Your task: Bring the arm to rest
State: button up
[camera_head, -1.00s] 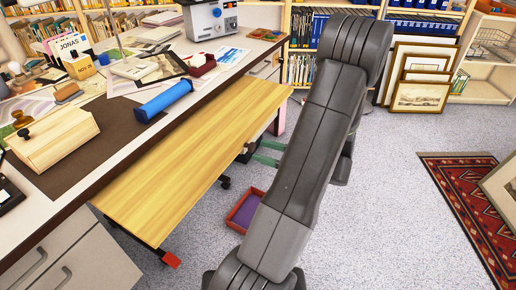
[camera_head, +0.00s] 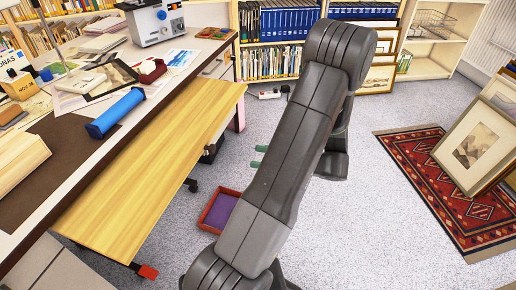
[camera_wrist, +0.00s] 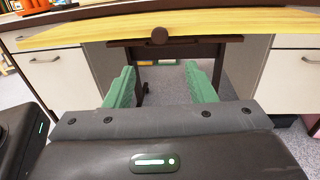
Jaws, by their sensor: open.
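My arm (camera_head: 290,150) is dark grey and reaches across the middle of the head view, bent at an elbow near the top. My gripper (camera_wrist: 159,78) has two green fingers, spread wide apart with nothing between them in the wrist view.
A red tray with a purple inside (camera_head: 220,210) lies on the floor near the arm. A patterned rug (camera_head: 420,180) and framed print (camera_head: 478,148) are at right. Grey floor between is clear.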

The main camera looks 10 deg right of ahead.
aim_at(214, 150)
jog(key=b+x, duration=0.2)
jog(key=x, duration=1.2)
jog(key=shift+w+a, duration=0.1)
